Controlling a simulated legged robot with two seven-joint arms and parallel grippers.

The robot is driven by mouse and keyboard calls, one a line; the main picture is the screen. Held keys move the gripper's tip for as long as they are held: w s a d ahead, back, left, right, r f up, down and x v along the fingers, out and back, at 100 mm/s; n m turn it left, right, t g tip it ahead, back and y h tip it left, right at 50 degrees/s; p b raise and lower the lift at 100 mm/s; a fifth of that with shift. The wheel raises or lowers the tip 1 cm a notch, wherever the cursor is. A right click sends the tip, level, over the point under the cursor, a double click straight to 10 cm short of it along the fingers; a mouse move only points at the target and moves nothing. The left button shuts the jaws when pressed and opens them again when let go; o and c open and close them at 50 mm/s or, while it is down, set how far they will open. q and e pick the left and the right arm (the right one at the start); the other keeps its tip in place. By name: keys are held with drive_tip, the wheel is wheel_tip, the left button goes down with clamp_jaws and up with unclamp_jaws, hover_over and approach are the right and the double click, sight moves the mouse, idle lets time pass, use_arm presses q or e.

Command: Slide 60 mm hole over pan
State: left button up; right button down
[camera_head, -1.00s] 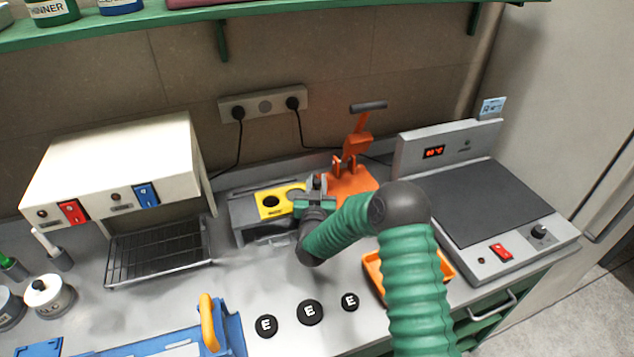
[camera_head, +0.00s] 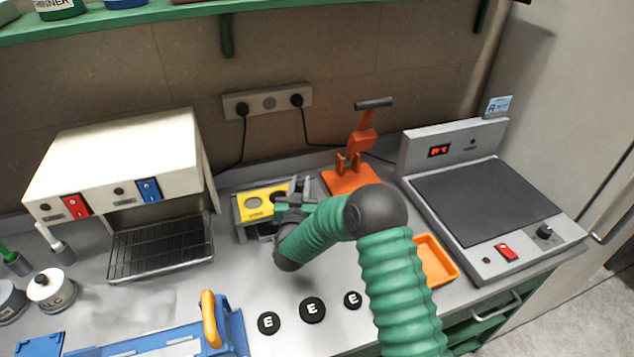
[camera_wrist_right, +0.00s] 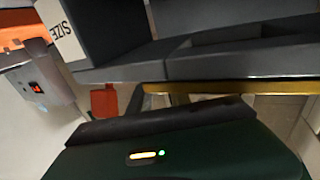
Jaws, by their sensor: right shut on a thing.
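The yellow slide plate (camera_head: 244,210) lies in a grey stand (camera_head: 237,232) at the middle of the bench. In the right wrist view a yellow edge (camera_wrist_right: 235,89) runs beside the dark gripper parts. My left gripper is not in view.
An orange hand press (camera_head: 350,180) stands just behind and right of the slide. An orange tray (camera_head: 436,262) and a hot plate (camera_head: 485,202) are to the right. A white oven with a rack (camera_head: 160,247) is to the left. Black E-marked pieces (camera_head: 312,311) lie in front.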

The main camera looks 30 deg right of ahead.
drive_tip(key=shift+w+a+f, duration=0.1)
drive_tip(key=shift+a, duration=0.4)
drive_tip(key=shift+w+a+f, duration=0.1)
drive_tip(key=shift+a, duration=0.4)
drive_tip(key=shift+d, duration=0.15)
drive_tip(key=c, duration=1.5)
unclamp_jaws()
drive_tip(key=shift+o, duration=1.2)
drive_tip(key=shift+a+r, duration=0.15)
drive_tip(key=shift+a, duration=0.1)
drive_tip(key=b+v, duration=0.2)
drive_tip(key=v, duration=1.4)
drive_tip(key=shift+s+a, duration=0.3)
drive_tip(key=shift+d, duration=0.1)
